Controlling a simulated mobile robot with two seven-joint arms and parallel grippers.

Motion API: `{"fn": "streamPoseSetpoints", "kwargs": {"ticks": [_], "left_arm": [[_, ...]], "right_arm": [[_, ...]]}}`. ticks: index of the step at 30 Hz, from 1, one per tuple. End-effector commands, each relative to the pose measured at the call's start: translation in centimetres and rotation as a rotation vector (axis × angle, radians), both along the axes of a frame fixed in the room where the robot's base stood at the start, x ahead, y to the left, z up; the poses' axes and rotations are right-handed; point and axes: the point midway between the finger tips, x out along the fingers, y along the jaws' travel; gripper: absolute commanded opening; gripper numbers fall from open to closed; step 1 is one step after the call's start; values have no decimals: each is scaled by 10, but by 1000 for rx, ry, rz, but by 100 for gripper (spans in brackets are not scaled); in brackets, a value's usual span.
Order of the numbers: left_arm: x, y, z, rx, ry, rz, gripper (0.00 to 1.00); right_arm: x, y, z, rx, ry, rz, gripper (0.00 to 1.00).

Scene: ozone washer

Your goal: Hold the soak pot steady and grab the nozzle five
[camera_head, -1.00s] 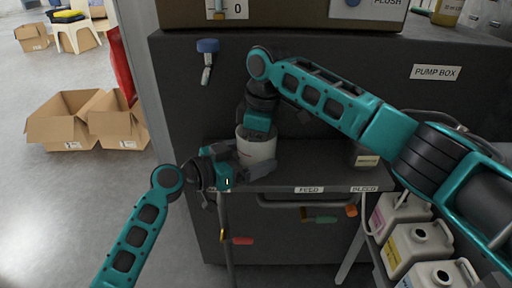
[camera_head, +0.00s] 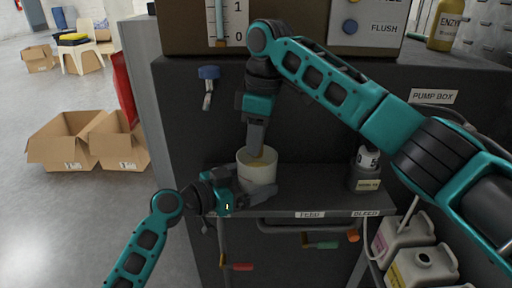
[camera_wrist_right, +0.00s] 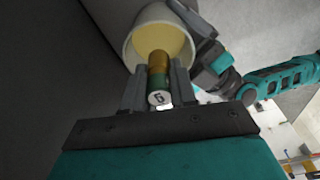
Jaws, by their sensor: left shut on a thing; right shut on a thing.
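The soak pot (camera_head: 257,173) is a pale round cup with a yellowish inside, upright on the dark shelf. My left gripper (camera_head: 250,190) is shut on its side, low down. My right gripper (camera_head: 256,151) points down at the pot's mouth. In the right wrist view my right gripper (camera_wrist_right: 157,85) is shut on a small gold and green nozzle (camera_wrist_right: 159,70), whose white end bears a mark that looks like a 6. The nozzle is lined up with the pot's opening (camera_wrist_right: 160,35); its far end's depth is unclear. A white piece marked 5 (camera_head: 368,156) sits in a dark holder at the shelf's right.
The dark shelf (camera_head: 310,180) is clear between pot and holder. A handle bar runs below its front edge. The pump box (camera_head: 430,97) stands behind. White jugs (camera_head: 405,235) stand at lower right. Open cardboard boxes (camera_head: 70,140) lie on the floor at left.

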Motion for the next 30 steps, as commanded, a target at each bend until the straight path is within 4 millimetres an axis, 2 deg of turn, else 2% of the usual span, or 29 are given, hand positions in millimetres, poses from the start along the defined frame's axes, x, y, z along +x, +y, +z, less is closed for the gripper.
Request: {"fn": "streamPoseSetpoints", "kwargs": {"ticks": [6,20,21,23,24,30], "left_arm": [[0,0,-1,1,1,0,74],[0,0,0,1,1,0,74],[0,0,-1,1,1,0,92],[0,0,-1,1,1,0,97],[0,0,0,1,1,0,100],[0,0,0,1,1,0,100]], "right_arm": [[0,0,11,1,-1,0,0],[0,0,14,1,0,0,0],[0,0,14,1,0,0,0],[0,0,14,1,0,0,0],[0,0,14,1,0,0,0],[0,0,14,1,0,0,0]]}}
